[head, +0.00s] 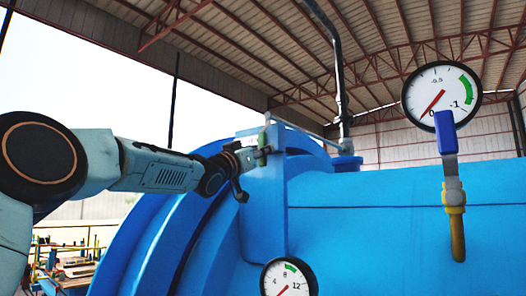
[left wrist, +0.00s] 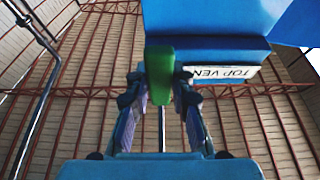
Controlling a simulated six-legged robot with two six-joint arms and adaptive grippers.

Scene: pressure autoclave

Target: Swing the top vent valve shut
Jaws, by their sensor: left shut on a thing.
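The green handle (left wrist: 159,62) of the top vent valve stands upright in the middle of the left wrist view, in front of a blue block. A white label (left wrist: 222,72) reading "TOP VEN" is on the block to its right. My left gripper (left wrist: 160,92) has one finger on each side of the handle and is shut on it. In the head view my left gripper (head: 252,157) is at the upper left of the blue autoclave (head: 390,235), where it hides most of the handle. My right gripper is in neither view.
A vertical pipe (head: 340,85) rises right of my left gripper. A large gauge (head: 440,92) and a blue-handled valve (head: 446,135) stand at the right. A smaller gauge (head: 288,281) is at the bottom. Open air lies above my left arm.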

